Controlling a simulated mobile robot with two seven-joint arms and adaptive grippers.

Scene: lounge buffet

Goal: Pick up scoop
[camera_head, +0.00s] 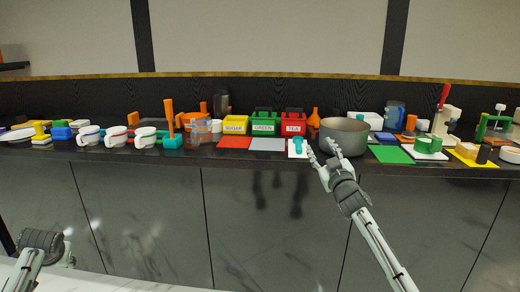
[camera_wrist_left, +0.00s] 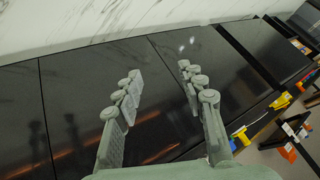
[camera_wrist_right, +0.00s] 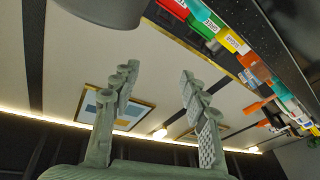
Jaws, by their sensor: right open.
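I cannot tell for sure which object is the scoop. A small teal piece (camera_head: 298,146) lies on a white card on the counter, just left of my right gripper. My right gripper (camera_head: 322,152) is open and empty, in front of the counter edge below a grey pot (camera_head: 343,135). The right wrist view shows its fingers spread (camera_wrist_right: 155,88) with nothing between them. My left gripper (camera_wrist_left: 160,80) is open and empty in the left wrist view, in front of dark cabinet fronts. In the head view only part of my left arm shows at the lower left.
The long black counter (camera_head: 230,160) is crowded. Sugar (camera_head: 236,125), green (camera_head: 263,124) and tea (camera_head: 291,123) boxes stand at the middle back. White mugs (camera_head: 145,137) stand at left, a green mat (camera_head: 391,154) at right. The space before the cabinets is free.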

